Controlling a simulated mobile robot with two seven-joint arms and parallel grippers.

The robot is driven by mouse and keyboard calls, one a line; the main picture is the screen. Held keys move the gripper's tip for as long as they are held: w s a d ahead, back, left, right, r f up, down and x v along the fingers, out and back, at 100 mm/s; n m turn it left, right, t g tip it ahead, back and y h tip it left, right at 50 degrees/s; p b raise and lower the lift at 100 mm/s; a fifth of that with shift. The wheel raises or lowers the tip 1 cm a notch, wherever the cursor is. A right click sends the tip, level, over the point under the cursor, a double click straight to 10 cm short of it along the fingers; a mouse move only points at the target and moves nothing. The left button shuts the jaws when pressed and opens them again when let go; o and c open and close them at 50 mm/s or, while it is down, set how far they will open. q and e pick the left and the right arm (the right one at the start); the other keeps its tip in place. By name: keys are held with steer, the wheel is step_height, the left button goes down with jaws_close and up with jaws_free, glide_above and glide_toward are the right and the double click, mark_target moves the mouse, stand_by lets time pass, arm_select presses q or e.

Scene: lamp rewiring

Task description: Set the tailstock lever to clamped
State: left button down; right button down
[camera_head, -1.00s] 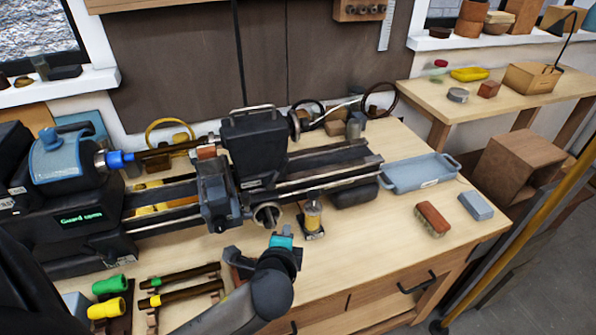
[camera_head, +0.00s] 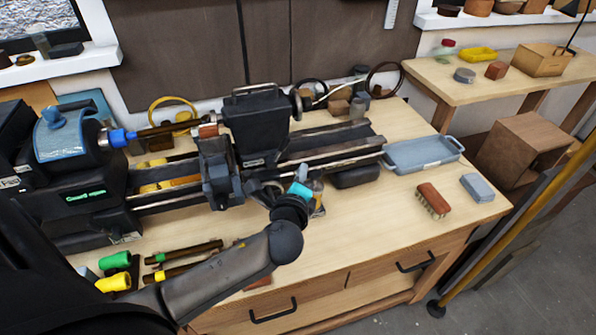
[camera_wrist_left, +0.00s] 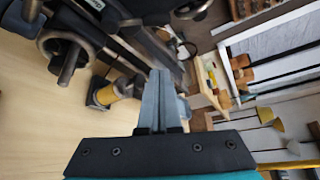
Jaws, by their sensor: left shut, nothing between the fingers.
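The dark tailstock block (camera_head: 255,125) stands on the lathe bed, with a bar handle on top. A pale thin rod (camera_head: 328,91) slants up to the right behind it; I cannot tell if this is the tailstock lever or how the lever is set. My right gripper is not in view.
A carriage handwheel (camera_wrist_left: 68,55) stands close to the bottle in the left wrist view. Coloured tool handles (camera_head: 115,270) lie at the front left.

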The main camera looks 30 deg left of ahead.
mark_target(280, 152)
arm_select(q)
steer(key=w+a+p, duration=0.1)
steer(key=w+a, duration=0.3)
steer(key=a, duration=0.1)
steer(key=shift+w+a, duration=0.25)
steer(key=shift+w, duration=0.05)
stand_by(0.5)
steer(key=shift+s+a+r, duration=0.1)
steer(key=shift+s+a, duration=0.05)
steer(key=shift+s, duration=0.05)
steer(key=shift+s+r+n+t+b, duration=0.1)
steer(key=shift+n+t+b, duration=0.2)
steer(key=shift+n+b, duration=0.3)
